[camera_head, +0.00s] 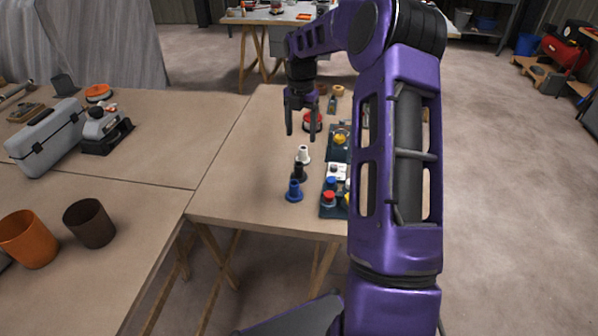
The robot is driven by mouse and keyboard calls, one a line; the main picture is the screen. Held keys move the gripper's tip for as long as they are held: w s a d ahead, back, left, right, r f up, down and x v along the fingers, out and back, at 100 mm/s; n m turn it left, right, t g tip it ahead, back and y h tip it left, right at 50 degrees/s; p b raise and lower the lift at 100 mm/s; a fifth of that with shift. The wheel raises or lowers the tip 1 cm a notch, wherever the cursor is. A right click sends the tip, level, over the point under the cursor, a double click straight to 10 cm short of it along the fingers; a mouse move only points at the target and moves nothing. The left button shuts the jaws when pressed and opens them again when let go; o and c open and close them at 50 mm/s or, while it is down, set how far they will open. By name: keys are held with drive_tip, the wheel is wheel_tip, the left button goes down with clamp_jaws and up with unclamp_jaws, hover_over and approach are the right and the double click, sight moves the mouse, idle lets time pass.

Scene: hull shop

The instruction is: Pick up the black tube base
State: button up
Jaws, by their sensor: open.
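The black tube base (299,172) stands upright on the wooden table between two similar pieces. A white tube base (304,154) is just behind it and a blue tube base (294,191) just in front of it. My gripper (300,131) points down with its two fingers apart and nothing between them. In the picture it is above the white piece and farther back than the black one. It touches none of the tube bases that I can see. My purple arm hides the right part of this table.
Dark trays (328,209) with coloured pieces lie right of the tube bases. A red round item (312,122) sits behind the gripper. On the left table are a grey case (49,137), an orange cup (28,239) and a brown cup (90,223). The table left of the tube bases is clear.

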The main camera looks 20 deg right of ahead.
hover_over(299, 164)
drive_tip(key=s, duration=0.1)
wheel_tip(299, 164, down, 7)
drive_tip(key=shift+f+b, duration=0.2)
drive_tip(key=shift+b, duration=0.1)
drive_tip(key=f, duration=0.5)
drive_tip(key=shift+a+f+b, duration=0.1)
drive_tip(key=shift+a+b, duration=0.15)
drive_tip(key=shift+b, duration=0.05)
clamp_jaws()
